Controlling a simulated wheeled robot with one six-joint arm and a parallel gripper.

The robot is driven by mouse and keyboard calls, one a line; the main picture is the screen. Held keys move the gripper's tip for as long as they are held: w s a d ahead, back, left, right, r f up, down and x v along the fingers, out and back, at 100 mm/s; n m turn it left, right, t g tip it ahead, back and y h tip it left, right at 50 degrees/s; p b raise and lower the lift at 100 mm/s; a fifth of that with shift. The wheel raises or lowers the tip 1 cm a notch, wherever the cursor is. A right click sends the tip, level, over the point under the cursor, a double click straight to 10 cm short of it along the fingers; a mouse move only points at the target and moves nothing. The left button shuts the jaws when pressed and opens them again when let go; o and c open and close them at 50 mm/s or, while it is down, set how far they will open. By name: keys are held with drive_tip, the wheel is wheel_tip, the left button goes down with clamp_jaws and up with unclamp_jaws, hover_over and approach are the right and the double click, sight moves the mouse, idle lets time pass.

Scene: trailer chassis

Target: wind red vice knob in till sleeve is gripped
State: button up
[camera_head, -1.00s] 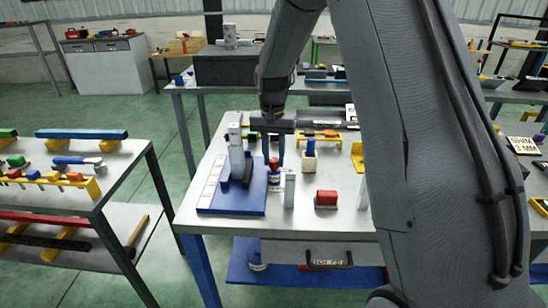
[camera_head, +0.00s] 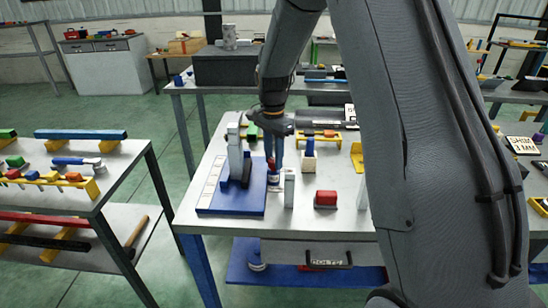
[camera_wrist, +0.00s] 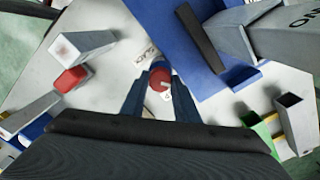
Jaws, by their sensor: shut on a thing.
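The red knob (camera_wrist: 159,77) is between the two blue fingers of my gripper (camera_wrist: 160,88) in the wrist view, and the fingers are shut on it. In the head view my gripper (camera_head: 273,152) points straight down, and some red of the knob shows at its fingertips. The knob is just right of a blue base plate (camera_head: 217,208) that carries a grey upright (camera_head: 234,150) and a dark bar. A pale label lies by the knob in the wrist view. I cannot make out the sleeve or whether any jaw touches it.
A red block on a grey base (camera_head: 326,199) and a grey post (camera_head: 290,188) stand to the right on the grey table (camera_head: 225,226). A wooden block (camera_head: 309,161) and a yellow bracket (camera_head: 357,156) are farther back. The table's front right is mostly clear.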

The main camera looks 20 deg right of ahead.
sight(273, 159)
drive_tip(key=shift+w+r, duration=0.1)
idle(0.3)
drive_tip(key=o, duration=1.1)
wheel_tip(273, 159, up, 8)
drive_tip(key=shift+f+b, duration=0.1)
drive_tip(key=shift+b, duration=1.05)
